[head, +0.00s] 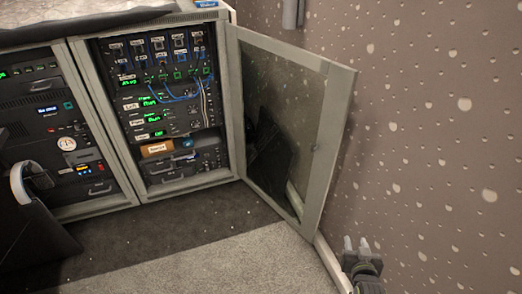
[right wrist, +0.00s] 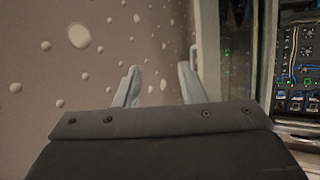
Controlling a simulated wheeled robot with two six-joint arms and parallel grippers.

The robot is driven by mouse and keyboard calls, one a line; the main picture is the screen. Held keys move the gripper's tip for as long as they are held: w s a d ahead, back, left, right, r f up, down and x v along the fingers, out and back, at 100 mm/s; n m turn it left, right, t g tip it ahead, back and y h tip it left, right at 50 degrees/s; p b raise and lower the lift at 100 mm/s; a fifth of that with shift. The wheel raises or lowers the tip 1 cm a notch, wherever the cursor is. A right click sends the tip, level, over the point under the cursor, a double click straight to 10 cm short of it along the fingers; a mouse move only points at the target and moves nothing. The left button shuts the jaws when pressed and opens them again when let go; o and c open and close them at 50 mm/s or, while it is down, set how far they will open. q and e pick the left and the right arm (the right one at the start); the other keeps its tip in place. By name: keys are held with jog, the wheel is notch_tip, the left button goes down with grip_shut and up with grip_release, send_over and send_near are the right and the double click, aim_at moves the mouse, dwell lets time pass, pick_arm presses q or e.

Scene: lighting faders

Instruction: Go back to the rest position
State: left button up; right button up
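My right gripper (head: 362,244) is low at the right in the head view, near the foot of the speckled wall, just right of the open cabinet door (head: 338,125). Its two pale fingers stand apart with nothing between them. In the right wrist view the gripper (right wrist: 159,84) faces the wall, with the door frame (right wrist: 207,45) close by the right finger. My left gripper does not show in either view.
The rack cabinet (head: 232,95) holds patch cables, green displays and a drawer. Another rack (head: 70,130) stands left of it. A dark chair-like object (head: 35,225) is at the far left. The speckled wall (head: 430,120) bounds the right side. Carpet (head: 225,262) in front is clear.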

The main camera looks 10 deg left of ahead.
jog(key=s+d+f+g+p, duration=0.3)
jog(key=s+f+p, duration=0.15)
jog(key=s, duration=0.65)
jog(key=s+d+f+g+p, duration=0.2)
jog(key=s+f+g+p, duration=0.25)
jog(key=s, duration=0.55)
pick_arm(q)
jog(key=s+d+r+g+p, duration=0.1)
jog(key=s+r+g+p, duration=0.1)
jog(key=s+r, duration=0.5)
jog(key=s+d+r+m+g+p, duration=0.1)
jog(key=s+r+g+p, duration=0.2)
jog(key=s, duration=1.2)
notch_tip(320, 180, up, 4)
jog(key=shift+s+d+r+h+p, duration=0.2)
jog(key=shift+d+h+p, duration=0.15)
jog(key=shift+p, duration=0.8)
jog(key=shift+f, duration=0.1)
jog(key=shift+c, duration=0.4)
pick_arm(e)
jog(key=s+d+f+g, duration=0.1)
jog(key=s+d+g, duration=0.1)
jog(key=s, duration=1.1)
jog(key=s+d+f+g+h, duration=0.1)
jog(key=s+d+g, duration=0.1)
jog(key=s, duration=1.2)
jog(key=shift+s+d+g, duration=0.15)
jog(key=shift+d+g, duration=0.05)
jog(key=shift+g, duration=0.55)
